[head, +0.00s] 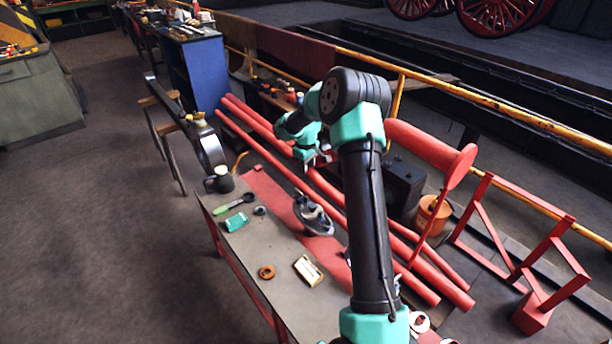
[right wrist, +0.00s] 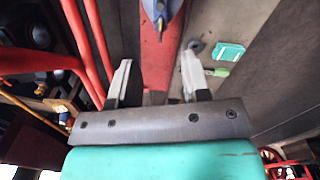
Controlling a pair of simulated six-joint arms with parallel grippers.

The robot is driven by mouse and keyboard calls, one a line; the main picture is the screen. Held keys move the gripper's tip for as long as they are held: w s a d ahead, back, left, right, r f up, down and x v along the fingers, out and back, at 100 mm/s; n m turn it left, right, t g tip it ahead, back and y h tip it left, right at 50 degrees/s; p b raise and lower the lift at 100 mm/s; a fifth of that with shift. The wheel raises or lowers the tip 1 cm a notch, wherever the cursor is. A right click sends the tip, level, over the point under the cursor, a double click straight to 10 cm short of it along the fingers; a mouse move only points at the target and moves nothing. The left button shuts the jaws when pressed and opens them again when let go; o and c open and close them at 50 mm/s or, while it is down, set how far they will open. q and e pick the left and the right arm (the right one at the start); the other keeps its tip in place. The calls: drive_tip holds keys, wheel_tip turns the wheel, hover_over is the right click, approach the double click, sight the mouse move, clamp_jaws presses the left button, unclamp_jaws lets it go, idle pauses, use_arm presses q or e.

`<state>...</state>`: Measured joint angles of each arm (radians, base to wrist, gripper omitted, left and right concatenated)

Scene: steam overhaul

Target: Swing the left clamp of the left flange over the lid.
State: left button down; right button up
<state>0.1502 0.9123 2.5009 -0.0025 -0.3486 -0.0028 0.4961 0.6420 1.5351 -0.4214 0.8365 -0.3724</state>
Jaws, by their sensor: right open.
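My right gripper (head: 318,160) hangs above the red pipes and the bench in the head view, partly behind its own wrist. In the right wrist view its two fingers (right wrist: 156,78) are wide apart with nothing between them. A grey metal piece with a round base (head: 315,218) stands on the red strip of the bench. Its pointed end (right wrist: 162,12) shows at the top of the right wrist view, beyond the fingertips. I cannot make out the left flange, its lid or its clamp with certainty. Small red and white round parts (head: 419,322) show at the bottom edge, partly cut off. My left gripper is not in view.
Long red pipes (head: 262,158) run along the bench (head: 237,248). On it are a teal box (head: 236,222), a green-handled tool (head: 234,204), a brown ring (head: 266,272) and a pale box (head: 308,270). A red frame (head: 520,268) stands at the right.

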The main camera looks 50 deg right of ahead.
drive_tip(key=shift+r, duration=0.5)
drive_tip(key=shift+s+d+f, duration=0.2)
drive_tip(key=shift+d+f, duration=0.05)
drive_tip(key=c, duration=0.3)
drive_tip(key=s+d+f+y, duration=0.1)
drive_tip(key=s+d+f+t+y, duration=0.1)
drive_tip(key=d+f, duration=0.1)
drive_tip(key=s+d+f+m+y, duration=0.1)
drive_tip(key=shift+s+d+f, duration=0.2)
drive_tip(key=shift+s+f, duration=0.05)
drive_tip(key=shift+f, duration=0.1)
clamp_jaws()
drive_tip(key=s+d+f+m+t+y, duration=0.1)
drive_tip(key=s+d+f+t, duration=0.1)
drive_tip(key=d, duration=0.4)
drive_tip(key=shift+s+f+t+y, duration=0.25)
drive_tip(key=shift+f+t+y, duration=0.15)
drive_tip(key=shift+f+t, duration=0.7)
drive_tip(key=shift+r, duration=0.25)
